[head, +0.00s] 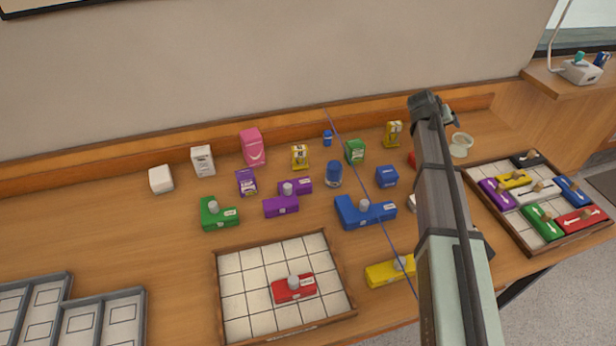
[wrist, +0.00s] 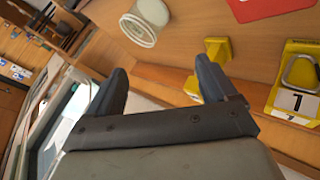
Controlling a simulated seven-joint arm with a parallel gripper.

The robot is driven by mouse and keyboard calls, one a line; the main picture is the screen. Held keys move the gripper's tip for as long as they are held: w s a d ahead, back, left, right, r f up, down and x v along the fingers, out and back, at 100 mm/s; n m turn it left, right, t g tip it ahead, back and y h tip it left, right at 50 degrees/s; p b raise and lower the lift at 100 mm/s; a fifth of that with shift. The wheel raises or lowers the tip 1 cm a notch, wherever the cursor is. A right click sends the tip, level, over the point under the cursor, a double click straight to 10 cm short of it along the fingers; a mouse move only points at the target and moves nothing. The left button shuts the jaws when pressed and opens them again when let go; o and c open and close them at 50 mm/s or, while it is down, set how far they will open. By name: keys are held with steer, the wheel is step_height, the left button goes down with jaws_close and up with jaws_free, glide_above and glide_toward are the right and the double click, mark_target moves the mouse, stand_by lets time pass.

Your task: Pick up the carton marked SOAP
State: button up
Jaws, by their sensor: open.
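No lettering reads clearly as SOAP in either view. A white carton with dark print (head: 203,160) stands upright at the back left of the table; its print is too small to read. A plain-looking white block or carton (head: 160,179) sits left of it, with no readable mark. My gripper (wrist: 160,66) is open, with nothing between its fingers in the wrist view. In the head view it is mostly hidden behind my arm at the back right, far right of both white items.
A white round cup-like item (wrist: 148,22) and a yellow pack marked 1 (wrist: 297,100) are near my gripper. A pink pack (head: 252,148), blue can (head: 334,174) and several coloured blocks fill the middle. A gridded tray (head: 240,295) lies in front, grey trays (head: 135,325) front left.

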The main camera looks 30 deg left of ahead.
steer(key=s+a+g+y, duration=0.1)
steer(key=s+a, duration=0.3)
steer(key=a, duration=0.5)
steer(key=s+a+g+y, duration=0.1)
steer(key=s+a, duration=0.4)
steer(key=a, duration=0.4)
step_height(320, 180, up, 5)
steer(key=n+g+y, duration=0.2)
steer(key=n+g, duration=0.3)
steer(key=g, duration=0.2)
glide_above(244, 174)
steer(key=f, duration=0.8)
steer(key=shift+w, duration=0.3)
steer(key=shift+s+d+f, duration=0.1)
steer(key=shift+s+f, duration=0.05)
steer(key=shift+f, duration=1.15)
steer(key=shift+s+f, duration=0.15)
steer(key=shift+f, duration=1.15)
steer(key=shift+c, duration=0.2)
steer(key=c, duration=1.1)
